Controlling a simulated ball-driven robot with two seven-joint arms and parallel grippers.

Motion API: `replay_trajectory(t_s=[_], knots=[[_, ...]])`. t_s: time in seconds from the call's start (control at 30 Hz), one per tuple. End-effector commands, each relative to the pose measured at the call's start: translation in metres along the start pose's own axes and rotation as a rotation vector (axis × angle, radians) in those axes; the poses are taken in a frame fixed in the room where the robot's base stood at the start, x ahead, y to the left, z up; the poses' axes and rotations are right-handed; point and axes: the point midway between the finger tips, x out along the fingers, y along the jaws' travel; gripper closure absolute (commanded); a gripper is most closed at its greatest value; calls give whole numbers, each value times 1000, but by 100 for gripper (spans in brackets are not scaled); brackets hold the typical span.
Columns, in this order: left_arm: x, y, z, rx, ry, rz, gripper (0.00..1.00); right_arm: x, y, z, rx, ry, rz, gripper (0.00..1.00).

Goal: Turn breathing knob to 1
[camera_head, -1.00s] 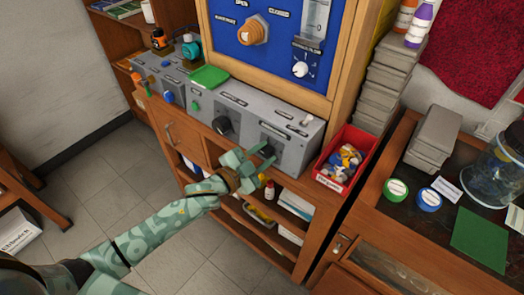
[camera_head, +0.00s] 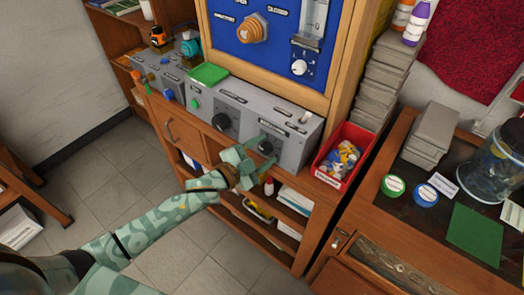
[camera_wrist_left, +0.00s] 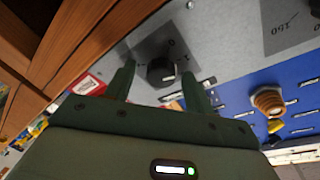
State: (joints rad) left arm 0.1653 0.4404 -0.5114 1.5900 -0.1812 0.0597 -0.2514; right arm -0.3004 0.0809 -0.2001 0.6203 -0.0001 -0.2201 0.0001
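The knob in front of my left gripper is a dark round dial (camera_head: 266,147) on the right part of the grey control box (camera_head: 290,127). In the left wrist view this black knob (camera_wrist_left: 160,71) sits on a dark square plate with a "0" mark. My left gripper (camera_head: 262,150) is open, with one finger on either side of the knob. In the left wrist view its fingertips (camera_wrist_left: 155,77) flank the knob with gaps; I cannot tell whether they touch it. The knob's label is too small to read. My right gripper is not in view.
Another black knob (camera_head: 226,120) is to the left on the same box. A red bin (camera_head: 343,160) of small parts stands close to the right. A green tray (camera_head: 209,74) lies on top. A blue panel (camera_head: 265,40) rises behind. Open shelves are below.

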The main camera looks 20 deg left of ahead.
Motion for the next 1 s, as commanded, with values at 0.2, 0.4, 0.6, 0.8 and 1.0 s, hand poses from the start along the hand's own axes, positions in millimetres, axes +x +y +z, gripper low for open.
replay_trajectory(t_s=[0.2, 0.4, 0.6, 0.8, 1.0], knots=[[-1, 0, 0, -1, 0, 0, 46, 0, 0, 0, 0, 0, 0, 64], [-27, 0, -1, -1, -1, 1, 46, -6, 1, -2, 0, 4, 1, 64], [-82, 0, -1, -3, -2, 3, 46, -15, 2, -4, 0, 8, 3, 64], [-131, 0, 0, -2, -2, 2, 46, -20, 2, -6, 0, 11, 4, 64], [-158, 0, 0, -2, 0, 1, 46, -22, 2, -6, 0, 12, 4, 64]])
